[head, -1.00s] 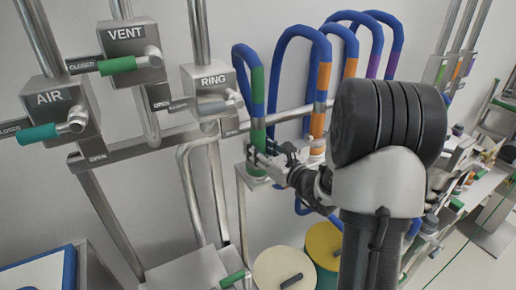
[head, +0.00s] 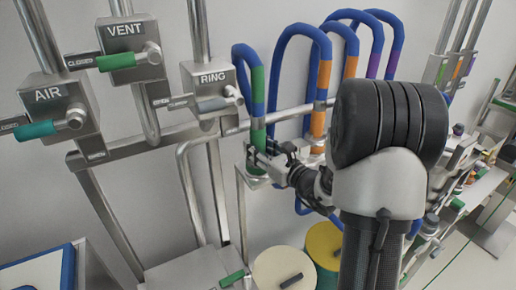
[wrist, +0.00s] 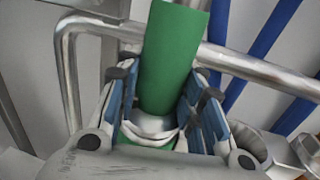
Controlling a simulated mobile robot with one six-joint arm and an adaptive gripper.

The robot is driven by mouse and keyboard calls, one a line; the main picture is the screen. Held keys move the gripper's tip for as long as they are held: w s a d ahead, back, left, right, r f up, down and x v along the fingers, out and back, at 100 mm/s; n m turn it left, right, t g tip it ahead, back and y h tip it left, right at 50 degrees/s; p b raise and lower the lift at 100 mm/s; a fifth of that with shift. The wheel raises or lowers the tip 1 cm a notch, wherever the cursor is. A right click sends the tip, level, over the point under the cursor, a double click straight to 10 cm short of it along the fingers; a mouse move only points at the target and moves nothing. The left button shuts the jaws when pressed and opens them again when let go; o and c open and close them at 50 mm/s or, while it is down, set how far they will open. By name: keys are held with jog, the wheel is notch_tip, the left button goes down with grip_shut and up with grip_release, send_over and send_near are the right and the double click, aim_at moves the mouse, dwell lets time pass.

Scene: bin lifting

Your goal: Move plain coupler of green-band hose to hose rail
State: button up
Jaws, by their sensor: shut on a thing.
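The green-band hose (head: 257,92) is a blue loop with green sections at the left of the row of hoses. My gripper (head: 262,152) is shut around its lower end, just above a small shelf. In the wrist view, the green section (wrist: 170,60) runs down between the two blue-padded fingers of my gripper (wrist: 155,110). A pale metallic coupler (wrist: 153,124) shows at its lower end, between the fingers. The hose rail (head: 290,114) is a horizontal metal tube behind the hoses. A bright tube (wrist: 245,65) passes behind the green section in the wrist view.
Orange-band (head: 320,90) and purple-band (head: 375,65) hoses hang close to the right. Valve boxes marked VENT (head: 125,35), AIR (head: 48,95) and RING (head: 212,78) stand at left with protruding handles. Two round lids (head: 280,268) (head: 323,240) lie below.

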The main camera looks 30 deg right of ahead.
jog(key=o, duration=1.3)
jog(key=shift+f, duration=0.1)
jog(key=shift+s, duration=0.1)
jog(key=v, duration=1.2)
